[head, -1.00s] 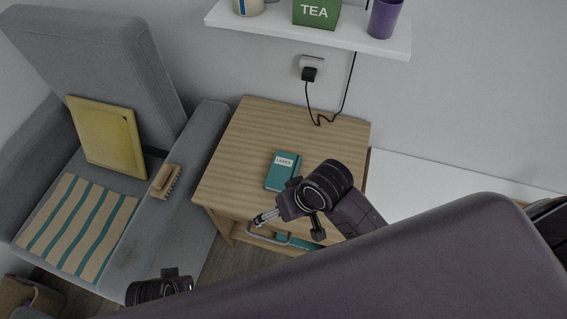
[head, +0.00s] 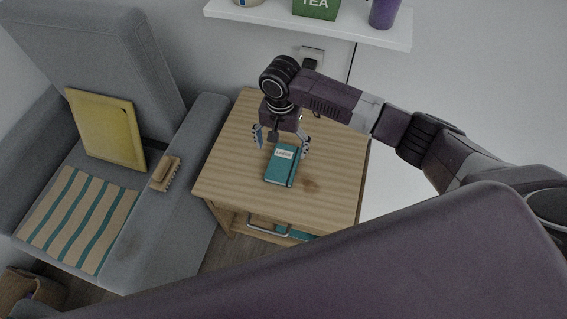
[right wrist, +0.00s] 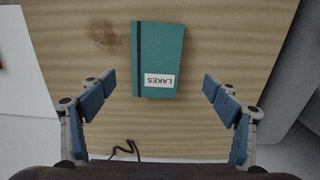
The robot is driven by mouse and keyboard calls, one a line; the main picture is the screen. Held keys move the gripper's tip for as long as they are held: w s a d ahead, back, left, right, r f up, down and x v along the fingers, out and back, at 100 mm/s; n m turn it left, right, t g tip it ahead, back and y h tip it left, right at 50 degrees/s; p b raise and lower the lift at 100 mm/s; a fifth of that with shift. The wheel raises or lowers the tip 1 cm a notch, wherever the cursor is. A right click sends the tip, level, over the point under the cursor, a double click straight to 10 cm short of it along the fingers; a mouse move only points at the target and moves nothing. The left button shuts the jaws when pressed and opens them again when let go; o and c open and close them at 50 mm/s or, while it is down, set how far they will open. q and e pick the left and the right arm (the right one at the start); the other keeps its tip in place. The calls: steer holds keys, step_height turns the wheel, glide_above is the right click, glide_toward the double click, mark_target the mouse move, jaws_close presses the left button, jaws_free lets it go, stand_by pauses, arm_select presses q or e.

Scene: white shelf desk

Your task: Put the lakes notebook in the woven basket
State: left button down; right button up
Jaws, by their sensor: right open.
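The teal lakes notebook (head: 281,168) lies flat on the wooden side table, its white label toward the wall. In the right wrist view the lakes notebook (right wrist: 158,55) sits ahead of and between the open fingers, with its label upside down. My right gripper (head: 281,146) is open and empty, above the table at the label end of the notebook. Its two blue-padded fingers also show in the right wrist view (right wrist: 160,92), apart on either side. My left gripper is not in view. I cannot make out a woven basket for certain; a brown container (head: 32,290) shows partly at the lower left.
A white wall shelf (head: 330,28) overhangs behind the table. A dark stain (head: 311,186) marks the wooden tabletop (head: 225,178). A cable (right wrist: 126,150) lies near the wall.

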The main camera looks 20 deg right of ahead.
steer(key=f, duration=0.7)
steer(key=shift+s+d+f, duration=0.15)
steer(key=shift+d+f, duration=0.2)
steer(key=shift+c, duration=0.3)
steer(key=c, duration=1.4)
steer(key=shift+r, duration=0.1)
step_height(320, 180, up, 19)
steer(key=shift+r+p, duration=0.1)
steer(key=shift+p, duration=0.45)
step_height(320, 180, up, 7)
steer(key=n, duration=0.3)
glide_above(283, 162)
steer(key=s+d, duration=0.1)
steer(key=s, duration=0.3)
steer(key=s+d+r+n, duration=0.1)
steer(key=s, duration=0.2)
steer(key=s+d+r+n, duration=0.1)
steer(key=s, duration=0.3)
steer(key=s+d+r+n, duration=0.1)
steer(key=s, duration=0.2)
steer(key=shift+s+r+n, duration=0.2)
steer(key=shift+r+n, duration=0.2)
